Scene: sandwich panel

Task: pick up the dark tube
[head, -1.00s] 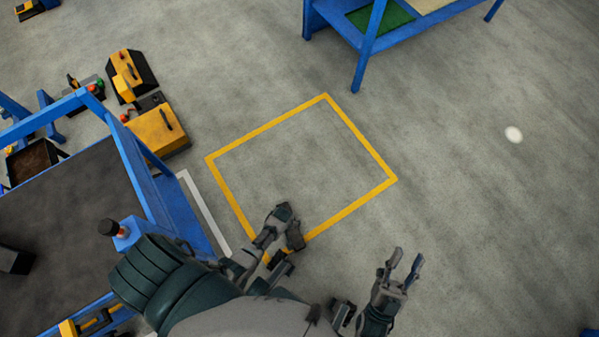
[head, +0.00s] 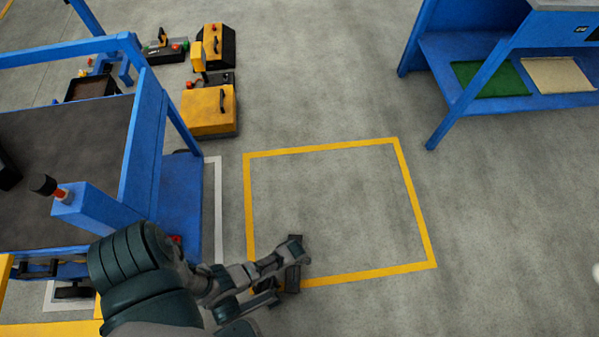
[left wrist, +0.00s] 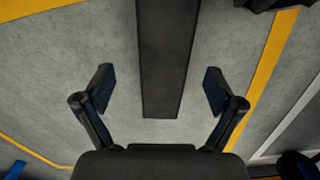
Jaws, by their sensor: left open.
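In the left wrist view a long dark bar, which I take for the dark tube (left wrist: 165,50), runs down from the top edge and ends between my fingers. My left gripper (left wrist: 157,78) is open, with one finger on each side of the bar and visible gaps on both sides. In the head view my left gripper (head: 296,262) is low at the near-left part of the yellow floor square. I cannot clearly tell the tube from the dark gripper parts there. My right gripper is out of view.
A yellow taped square (head: 415,198) marks bare floor. A blue-framed dark-topped table (head: 75,150) stands at left, with yellow cases (head: 208,110) behind it. A blue bench (head: 440,70) with green and beige mats stands at back right.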

